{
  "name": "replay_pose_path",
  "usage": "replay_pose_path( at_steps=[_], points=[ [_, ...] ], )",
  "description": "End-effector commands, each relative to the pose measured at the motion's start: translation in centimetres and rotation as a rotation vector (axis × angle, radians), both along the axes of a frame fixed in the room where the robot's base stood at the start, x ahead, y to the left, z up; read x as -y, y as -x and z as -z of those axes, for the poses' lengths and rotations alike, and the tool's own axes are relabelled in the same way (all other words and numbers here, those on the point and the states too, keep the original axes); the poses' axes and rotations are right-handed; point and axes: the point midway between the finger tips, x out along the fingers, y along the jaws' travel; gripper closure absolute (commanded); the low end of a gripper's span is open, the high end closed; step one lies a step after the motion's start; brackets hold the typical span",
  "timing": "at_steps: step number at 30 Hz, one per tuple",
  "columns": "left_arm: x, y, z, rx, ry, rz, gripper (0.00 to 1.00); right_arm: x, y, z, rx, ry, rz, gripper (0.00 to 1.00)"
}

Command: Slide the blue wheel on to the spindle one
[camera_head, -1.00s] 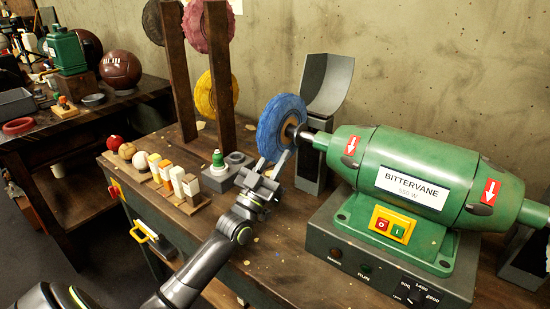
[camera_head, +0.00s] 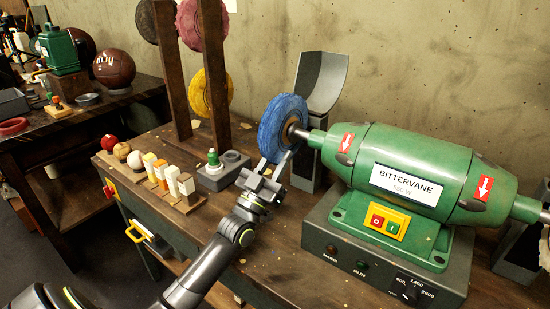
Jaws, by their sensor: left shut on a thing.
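The blue wheel (camera_head: 283,126) stands upright at the left end of the green grinder motor (camera_head: 400,175) marked BITTERVANE. The motor's left spindle (camera_head: 312,136) points at the wheel's centre, and its tip meets the hub. How deep it sits inside the hub is hidden. My left gripper (camera_head: 269,172) is shut on the lower edge of the blue wheel, with its fingers reaching up from below. My right gripper is not in view.
A rack (camera_head: 174,75) behind holds yellow, pink and dark wheels. A grey curved guard (camera_head: 321,83) stands behind the spindle. A board (camera_head: 150,180) of several small blocks and balls lies left of my gripper.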

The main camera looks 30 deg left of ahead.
Motion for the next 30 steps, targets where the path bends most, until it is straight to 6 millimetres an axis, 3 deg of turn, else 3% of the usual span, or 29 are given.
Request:
replay_pose_path(
  at_steps=[17,18,21,23,30],
  points=[
    [1.09,0.10,-0.13,0.004,0.001,0.001,1.00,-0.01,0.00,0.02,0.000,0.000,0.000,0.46],
    [1.08,0.10,-0.13,0.003,0.000,0.000,0.67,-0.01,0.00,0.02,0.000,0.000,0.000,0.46],
    [1.07,0.10,-0.10,0.003,0.000,0.000,0.54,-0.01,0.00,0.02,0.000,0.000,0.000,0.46],
    [1.06,0.10,-0.09,0.003,0.000,0.000,0.46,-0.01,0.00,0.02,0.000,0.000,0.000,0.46],
    [1.02,0.07,0.05,-0.001,0.000,0.000,0.46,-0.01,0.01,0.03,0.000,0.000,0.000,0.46]
  ],
)
